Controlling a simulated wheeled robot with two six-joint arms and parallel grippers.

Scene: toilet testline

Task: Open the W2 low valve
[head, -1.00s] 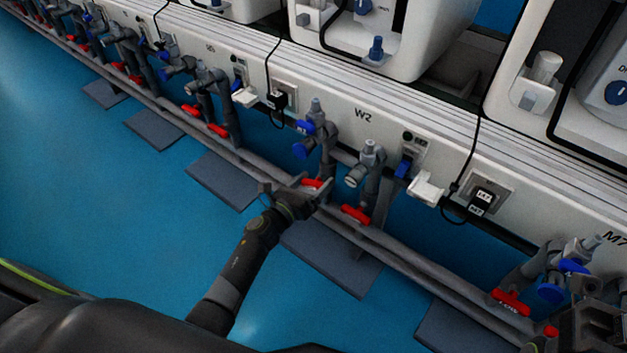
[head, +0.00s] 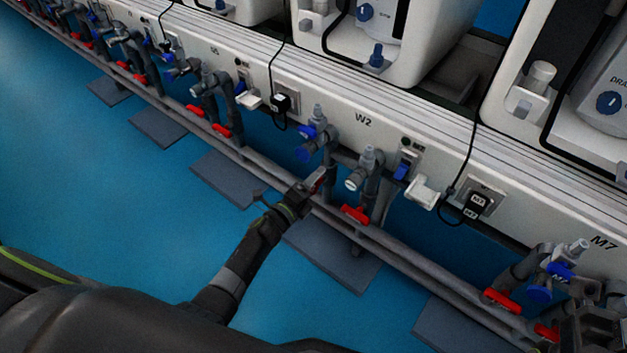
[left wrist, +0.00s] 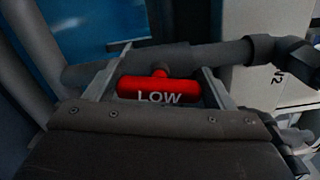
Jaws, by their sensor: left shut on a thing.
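The W2 label (head: 363,119) is on the white panel above a grey pipe assembly with two red handles. My left gripper (head: 314,184) is at the left red handle (head: 320,177), mostly hidden by the fingers in the head view. In the left wrist view this handle (left wrist: 158,92) reads LOW and lies crosswise between the two fingers of my left gripper (left wrist: 157,84), one at each end. The gripper is shut on it. The other red handle (head: 355,215) is to the right, apart from the gripper. A dark part of what seems my right gripper (head: 592,328) is at the lower right corner.
Blue valve knobs (head: 306,150) and grey pipes stand just above the handle. A long grey rail pipe (head: 400,262) runs along the bench foot. Grey floor plates (head: 335,262) lie below. The blue floor at left is open.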

